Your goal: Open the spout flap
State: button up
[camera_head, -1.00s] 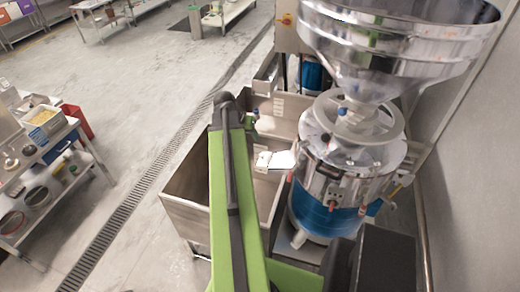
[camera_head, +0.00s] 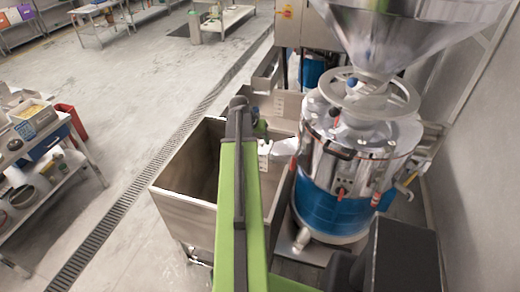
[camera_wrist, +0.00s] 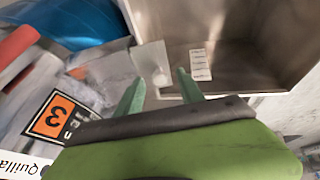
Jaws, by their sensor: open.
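The grinder (camera_head: 350,165) is a shiny metal drum with a blue lower band under a large hopper. Its spout (camera_head: 284,147) juts left towards a metal bin. The spout flap (camera_head: 264,157) is a small pale plate at the spout's end, partly hidden by my arm. In the wrist view the flap (camera_wrist: 149,57) is a flat pale plate with a round knob (camera_wrist: 160,80) low on it. My gripper (camera_wrist: 160,88) is open, its two green fingers apart, with the knob showing between them. Contact cannot be told. In the head view my arm mostly hides the gripper.
The open metal bin (camera_head: 180,205) stands left of the grinder, and its inner wall bears a white label (camera_wrist: 200,65) in the wrist view. An orange label (camera_wrist: 58,117) shows at lower left there. A wall (camera_head: 470,180) closes the right side; open floor (camera_head: 110,120) lies left.

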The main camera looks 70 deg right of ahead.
aim_at(268, 149)
jog(key=shift+d+f, duration=0.1)
grip_shut()
jog(key=shift+s, duration=0.1)
dwell(0.3)
jog(key=shift+s+r+m+t+p, duration=0.4)
jog(key=shift+s+t+p, duration=0.3)
jog(key=shift+t, duration=0.6)
jog(key=s+t, duration=0.1)
jog(key=t, duration=0.2)
jog(key=shift+s+r+b, duration=0.2)
jog(key=shift+b, duration=0.2)
jog(key=shift+s+r+m+t+b, duration=0.15)
jog(key=shift+s+m+t+b, duration=0.15)
jog(key=shift+t, duration=0.3)
